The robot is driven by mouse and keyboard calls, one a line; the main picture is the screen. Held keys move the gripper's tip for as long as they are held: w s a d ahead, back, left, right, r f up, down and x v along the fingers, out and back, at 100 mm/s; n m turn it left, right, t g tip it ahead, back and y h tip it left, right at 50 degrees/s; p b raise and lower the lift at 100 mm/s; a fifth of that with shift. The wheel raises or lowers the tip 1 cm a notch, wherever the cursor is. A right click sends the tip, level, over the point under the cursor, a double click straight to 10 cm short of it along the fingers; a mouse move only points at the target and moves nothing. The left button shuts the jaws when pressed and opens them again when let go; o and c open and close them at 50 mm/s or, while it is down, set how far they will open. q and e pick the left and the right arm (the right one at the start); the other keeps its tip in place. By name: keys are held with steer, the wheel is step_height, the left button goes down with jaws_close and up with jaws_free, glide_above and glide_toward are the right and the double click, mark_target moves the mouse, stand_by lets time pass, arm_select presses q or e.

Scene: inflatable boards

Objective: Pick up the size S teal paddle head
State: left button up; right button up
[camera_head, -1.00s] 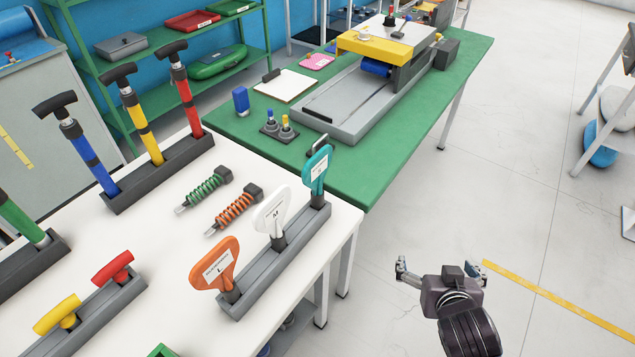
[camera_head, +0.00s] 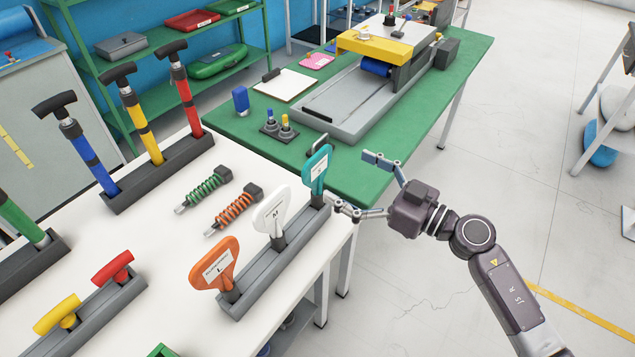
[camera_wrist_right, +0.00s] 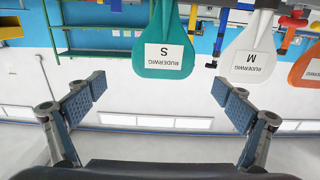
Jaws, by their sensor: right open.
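The teal paddle head (camera_head: 317,168) stands upright at the far end of a grey rack (camera_head: 262,287) on the white table. Its label with an S shows in the right wrist view (camera_wrist_right: 163,45), where it appears upside down. The white M paddle head (camera_head: 271,212) and the orange L paddle head (camera_head: 214,262) stand in the same rack. My right gripper (camera_head: 362,184) is open and empty, just right of the teal paddle head, with its fingers pointing toward it. In the right wrist view the teal head is centred ahead of the spread fingers (camera_wrist_right: 165,96). My left gripper is not in view.
The green table (camera_head: 385,130) with a grey and yellow machine (camera_head: 375,50) lies behind the rack. Two coil-handled tools (camera_head: 235,208) lie left of the rack. Several pumps stand in a dark holder (camera_head: 165,172).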

mark_target(319, 163)
steer(key=p+x, duration=0.1)
steer(key=x, duration=0.6)
steer(key=shift+a+f, duration=0.15)
steer(key=shift+a, duration=0.3)
steer(key=c, duration=1.7)
